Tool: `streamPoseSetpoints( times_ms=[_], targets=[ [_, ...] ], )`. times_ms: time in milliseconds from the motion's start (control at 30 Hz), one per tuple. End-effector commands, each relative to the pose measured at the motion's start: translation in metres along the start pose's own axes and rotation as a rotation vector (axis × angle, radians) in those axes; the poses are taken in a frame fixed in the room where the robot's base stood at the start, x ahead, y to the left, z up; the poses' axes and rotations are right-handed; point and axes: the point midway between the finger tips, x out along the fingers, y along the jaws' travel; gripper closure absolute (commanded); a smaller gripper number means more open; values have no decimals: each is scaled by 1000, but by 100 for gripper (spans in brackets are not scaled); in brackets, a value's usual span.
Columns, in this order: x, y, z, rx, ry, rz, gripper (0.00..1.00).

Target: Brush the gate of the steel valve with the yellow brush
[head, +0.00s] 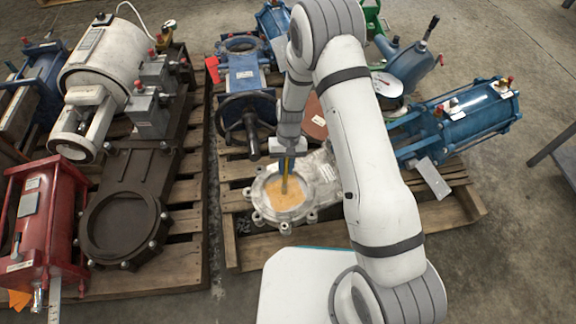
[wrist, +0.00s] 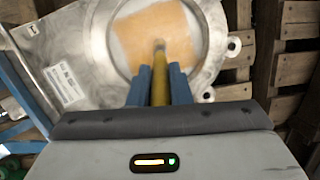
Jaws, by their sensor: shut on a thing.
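The steel valve (head: 325,176) lies on the right-hand pallet, its round flange toward the front. Its gate (head: 277,210), inside the flange ring, carries an orange-tan patch (head: 290,196). In the wrist view the gate's patch (wrist: 150,35) fills much of the ring opening. My gripper (head: 287,160) is above the flange, pointing down. In the wrist view its blue fingers (wrist: 160,85) are shut on the yellow brush (wrist: 159,90). The brush's far end reaches down over the patch. I cannot tell whether it touches the gate.
A blue valve with a black handwheel (head: 246,108) stands just behind. A blue cylinder actuator (head: 480,108) lies to the right. On the left pallet are a dark brown valve (head: 128,205), a white actuator (head: 100,62) and a red actuator (head: 42,215). Bare concrete floor (head: 480,270) lies front right.

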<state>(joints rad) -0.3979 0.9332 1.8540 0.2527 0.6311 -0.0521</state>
Motion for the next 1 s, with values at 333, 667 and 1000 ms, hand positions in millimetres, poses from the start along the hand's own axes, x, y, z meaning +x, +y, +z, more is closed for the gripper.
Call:
streamPoseSetpoints(
  times_ms=[333, 667, 1000],
  targets=[
    [-5, 15, -3, 0, 0, 0, 100],
    [-16, 13, 0, 0, 1, 0, 100],
    [-49, 7, 10, 0, 1, 0, 100]
  ],
)
